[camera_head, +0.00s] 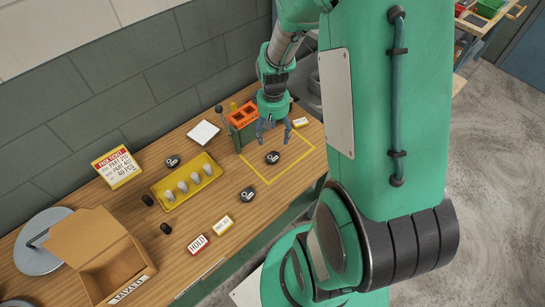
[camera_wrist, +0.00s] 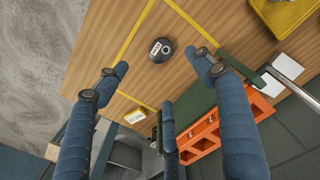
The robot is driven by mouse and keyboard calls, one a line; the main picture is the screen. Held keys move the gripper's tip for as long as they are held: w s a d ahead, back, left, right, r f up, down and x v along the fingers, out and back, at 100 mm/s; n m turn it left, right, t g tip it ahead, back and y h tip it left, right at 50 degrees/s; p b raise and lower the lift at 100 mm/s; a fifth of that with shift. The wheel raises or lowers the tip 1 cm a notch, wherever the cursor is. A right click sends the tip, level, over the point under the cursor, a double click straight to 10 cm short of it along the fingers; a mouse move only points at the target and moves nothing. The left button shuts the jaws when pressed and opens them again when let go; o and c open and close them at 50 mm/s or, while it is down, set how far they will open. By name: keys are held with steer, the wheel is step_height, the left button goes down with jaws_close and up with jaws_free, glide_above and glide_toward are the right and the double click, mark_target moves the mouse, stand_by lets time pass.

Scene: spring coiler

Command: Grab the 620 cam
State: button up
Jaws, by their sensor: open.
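Three dark rounded cams with white labels are in the head view. One cam (camera_head: 272,157) lies inside a yellow outline on the wooden bench, a second cam (camera_head: 247,195) lies left of and below the outline, and a third cam (camera_head: 172,161) lies near the yellow tray. The numbers on them are too small to read, so I cannot tell which is the 620 cam. My gripper (camera_head: 274,136) is open and empty above the outlined area. In the wrist view one cam (camera_wrist: 160,50) lies beyond the spread fingers of my gripper (camera_wrist: 163,72), apart from them.
An orange bin (camera_head: 243,114) stands close to my gripper; the wrist view shows it (camera_wrist: 203,133) beside the fingers. A yellow tray (camera_head: 186,181) holds several pale parts.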

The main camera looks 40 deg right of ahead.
steer(key=b, duration=0.1)
glide_above(273, 156)
steer(key=shift+s+a+f, duration=0.1)
steer(key=shift+f, duration=4.15)
steer(key=shift+f, duration=0.15)
steer(key=shift+f+b, duration=0.6)
steer(key=shift+f, duration=1.9)
steer(key=c, duration=1.6)
